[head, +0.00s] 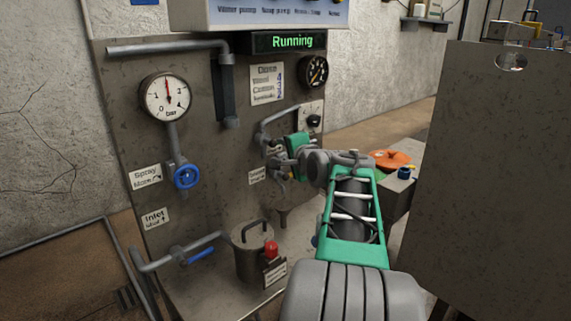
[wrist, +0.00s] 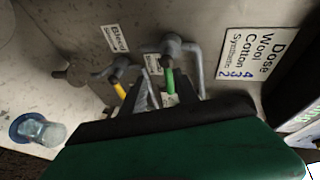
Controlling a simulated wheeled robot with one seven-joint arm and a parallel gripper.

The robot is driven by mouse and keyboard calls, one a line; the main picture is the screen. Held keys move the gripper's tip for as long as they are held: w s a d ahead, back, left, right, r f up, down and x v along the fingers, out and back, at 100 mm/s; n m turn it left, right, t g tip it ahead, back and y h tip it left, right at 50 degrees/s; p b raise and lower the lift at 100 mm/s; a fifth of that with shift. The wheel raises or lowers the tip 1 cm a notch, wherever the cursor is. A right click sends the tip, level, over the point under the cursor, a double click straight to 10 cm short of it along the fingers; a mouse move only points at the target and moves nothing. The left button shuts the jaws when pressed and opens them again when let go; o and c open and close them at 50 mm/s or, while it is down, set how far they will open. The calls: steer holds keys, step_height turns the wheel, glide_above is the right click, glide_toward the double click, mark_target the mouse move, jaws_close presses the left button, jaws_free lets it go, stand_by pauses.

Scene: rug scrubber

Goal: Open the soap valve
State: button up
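A valve with a green handle (wrist: 170,82) is on a grey pipe in the wrist view, beside a small white label (wrist: 153,65) whose text I cannot read clearly. A second valve has a yellow handle (wrist: 120,90), near a label that seems to read "Bleed" (wrist: 115,38). My gripper (wrist: 163,80) reaches toward the panel, its fingers apart and the green handle showing between their tips. I cannot tell whether they touch it. In the head view my gripper (head: 277,160) is at the panel's right side and hides most of both valves.
The panel carries a pressure gauge (head: 166,97), a blue spray wheel (head: 186,177), a blue inlet lever (head: 200,256) and a "Running" display (head: 290,41). A lidded metal pot (head: 254,250) stands below. A large dark panel (head: 490,180) stands close at the right.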

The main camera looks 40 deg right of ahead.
steer(key=shift+m+t+h, duration=0.3)
steer(key=shift+m+h, duration=0.1)
steer(key=shift+m, duration=0.3)
steer(key=w+d, duration=0.2)
steer(key=w, duration=0.1)
steer(key=w+d, duration=0.3)
steer(key=shift+w+d+f+p, duration=0.1)
steer(key=shift+w+d+p, duration=0.05)
steer(key=shift+d+p, duration=0.15)
jaws_close()
stand_by(0.5)
